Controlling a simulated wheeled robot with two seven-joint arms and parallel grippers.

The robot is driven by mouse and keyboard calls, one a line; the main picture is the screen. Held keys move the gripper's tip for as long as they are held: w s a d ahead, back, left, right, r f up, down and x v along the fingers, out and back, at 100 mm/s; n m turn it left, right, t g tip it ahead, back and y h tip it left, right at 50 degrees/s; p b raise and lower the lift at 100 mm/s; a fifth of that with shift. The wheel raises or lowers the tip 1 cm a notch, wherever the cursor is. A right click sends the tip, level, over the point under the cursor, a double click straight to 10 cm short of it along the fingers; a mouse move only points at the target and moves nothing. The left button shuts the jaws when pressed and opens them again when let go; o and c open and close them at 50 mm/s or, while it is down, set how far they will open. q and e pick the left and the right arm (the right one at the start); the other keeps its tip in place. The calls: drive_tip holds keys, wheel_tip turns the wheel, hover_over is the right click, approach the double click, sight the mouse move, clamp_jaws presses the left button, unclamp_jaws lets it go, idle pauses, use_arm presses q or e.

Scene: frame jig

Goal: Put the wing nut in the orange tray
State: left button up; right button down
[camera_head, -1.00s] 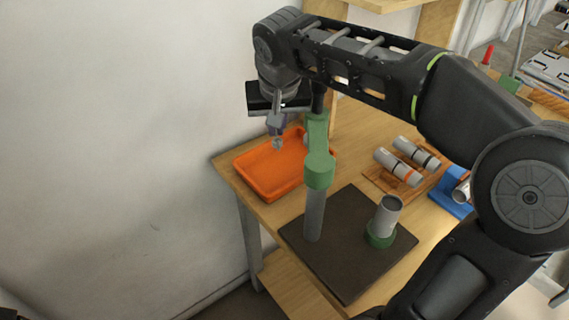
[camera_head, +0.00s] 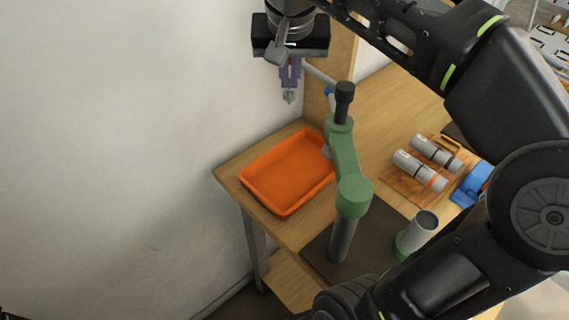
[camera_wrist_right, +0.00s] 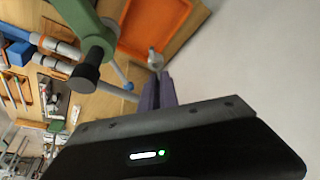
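The orange tray (camera_head: 285,208) sits on the wooden table near its left corner, and no object shows in it. My right gripper (camera_head: 289,84) has purple fingers and is shut on a small grey piece, the wing nut (camera_head: 289,97). It holds the nut in the air, up and behind the tray in the head view, apart from it. In the right wrist view the nut (camera_wrist_right: 155,58) shows at the tips of the purple fingers (camera_wrist_right: 157,88), with the tray (camera_wrist_right: 140,52) beyond it. The nut is small, so its wings are hard to make out. My left gripper is not in view.
A green jointed stand (camera_head: 350,160) with a black knob rises beside the tray, on a dark mat (camera_head: 375,250). A grey cylinder (camera_head: 415,232) in a green ring stands nearby. Grey tubes on a wooden rack (camera_head: 405,187) and a blue holder (camera_head: 472,184) lie right.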

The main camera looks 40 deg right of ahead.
drive_tip(key=shift+w, duration=0.2)
drive_tip(key=shift+r, duration=0.1)
drive_tip(key=b, duration=0.7)
hover_over(287, 180)
drive_tip(key=s+a, duration=0.1)
wheel_tip(287, 180, down, 9)
drive_tip(key=f, duration=1.5)
drive_tip(key=shift+s, duration=0.2)
drive_tip(key=shift+f, duration=2.05)
